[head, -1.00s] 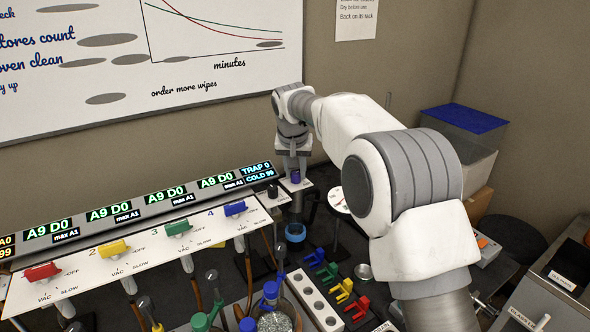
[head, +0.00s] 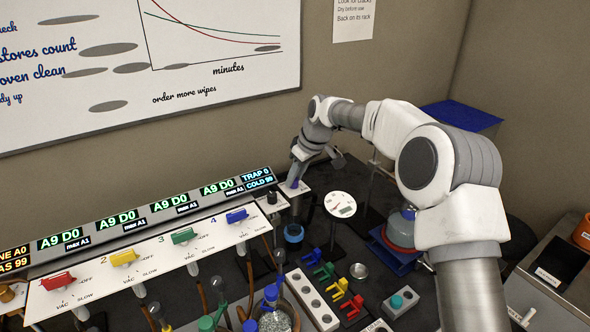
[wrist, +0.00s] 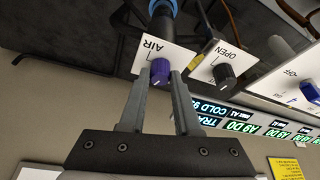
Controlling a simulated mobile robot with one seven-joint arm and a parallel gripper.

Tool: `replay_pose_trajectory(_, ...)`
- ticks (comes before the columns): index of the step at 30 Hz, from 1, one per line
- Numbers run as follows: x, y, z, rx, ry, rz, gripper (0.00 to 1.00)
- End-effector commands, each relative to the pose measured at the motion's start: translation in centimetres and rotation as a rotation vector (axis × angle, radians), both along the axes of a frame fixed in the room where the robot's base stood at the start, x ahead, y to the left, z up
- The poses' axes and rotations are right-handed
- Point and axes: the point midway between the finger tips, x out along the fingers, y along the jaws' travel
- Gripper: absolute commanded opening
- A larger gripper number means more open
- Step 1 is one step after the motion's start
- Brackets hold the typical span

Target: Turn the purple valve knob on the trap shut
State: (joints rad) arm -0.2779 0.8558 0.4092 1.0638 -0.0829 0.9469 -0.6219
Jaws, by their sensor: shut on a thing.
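The purple valve knob (wrist: 159,72) sits on a small white plate marked AIR (wrist: 150,48) in the wrist view. A pale index line shows on its face. My gripper (wrist: 160,82) is shut on the knob, with one finger on each side. In the head view my gripper (head: 298,168) comes down tilted onto the purple knob (head: 294,184), which is partly covered. A blue collar (head: 293,233) on the trap shows below the plate. The display reads TRAP 0.
A black knob (wrist: 223,73) on a plate marked OPEN stands close beside my gripper. The valve panel (head: 150,262) has red, yellow, green and blue handles. A round white gauge (head: 340,204) stands to the right. Colored clips and a white block (head: 312,300) lie in front.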

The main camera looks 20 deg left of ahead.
Motion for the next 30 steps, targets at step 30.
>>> replay_pose_trajectory(30,0.21,0.0,0.1,0.0,-0.003,0.304,0.0)
